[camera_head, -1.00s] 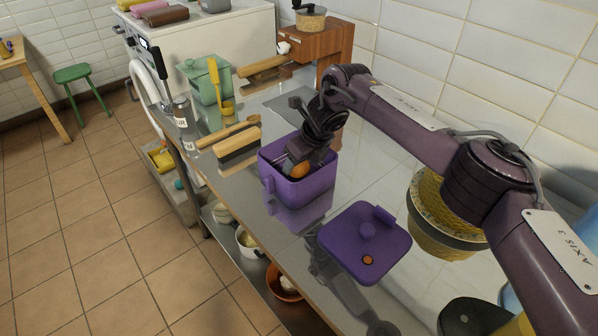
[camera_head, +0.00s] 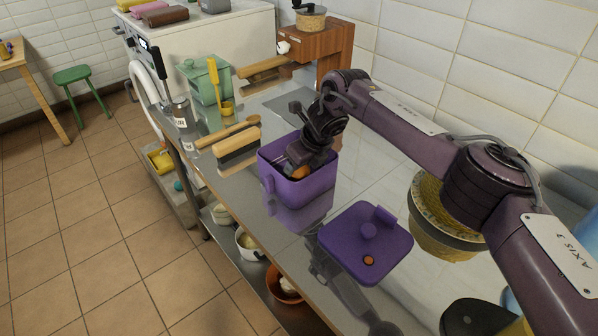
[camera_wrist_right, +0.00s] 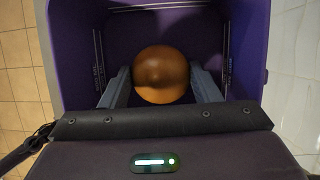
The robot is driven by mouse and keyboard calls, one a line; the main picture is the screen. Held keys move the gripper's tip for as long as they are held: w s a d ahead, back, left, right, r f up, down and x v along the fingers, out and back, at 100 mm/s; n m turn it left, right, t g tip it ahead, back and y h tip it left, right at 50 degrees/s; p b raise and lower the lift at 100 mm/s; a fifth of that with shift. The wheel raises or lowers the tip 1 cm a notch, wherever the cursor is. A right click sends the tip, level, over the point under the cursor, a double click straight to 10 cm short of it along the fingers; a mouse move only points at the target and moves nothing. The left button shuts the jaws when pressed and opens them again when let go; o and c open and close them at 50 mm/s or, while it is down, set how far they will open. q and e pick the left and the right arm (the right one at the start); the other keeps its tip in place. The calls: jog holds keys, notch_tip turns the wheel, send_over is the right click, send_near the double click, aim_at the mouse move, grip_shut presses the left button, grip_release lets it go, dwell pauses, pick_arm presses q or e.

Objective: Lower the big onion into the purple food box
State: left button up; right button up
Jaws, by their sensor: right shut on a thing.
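The purple food box (camera_head: 309,188) stands open on the metal counter in the head view. Its inside walls (camera_wrist_right: 165,28) fill the right wrist view. My right gripper (camera_head: 298,165) points down into the box. Its two fingers are shut on the big onion (camera_wrist_right: 161,74), an orange-brown ball, one finger on each side. In the head view only a small part of the onion (camera_head: 297,172) shows past the gripper, inside the box's rim. I cannot tell whether the onion touches the box floor. My left gripper is not in view.
The purple lid (camera_head: 345,254) lies on the counter in front of the box. A wooden brush (camera_head: 236,148) and a green canister (camera_head: 205,82) stand beyond it. A woven basket (camera_head: 431,225) is at the right, under my arm. Bare counter lies right of the box.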

jog(key=shift+f+b, duration=0.35)
jog(key=shift+f, duration=0.1)
dwell(0.3)
jog(key=o, duration=1.1)
notch_tip(320, 180, up, 13)
jog(key=p, duration=0.9)
jog(key=s+d+r+p, duration=0.5)
jog(key=s+r, duration=0.3)
jog(key=s+d, duration=0.1)
jog(key=s, duration=0.2)
jog(key=s+d+p, duration=0.1)
jog(key=s+d, duration=0.1)
jog(key=s, duration=0.1)
jog(key=s+d, duration=0.2)
jog(key=s, duration=0.2)
jog(key=shift+d+f+p, duration=0.25)
jog(key=shift+p, duration=0.15)
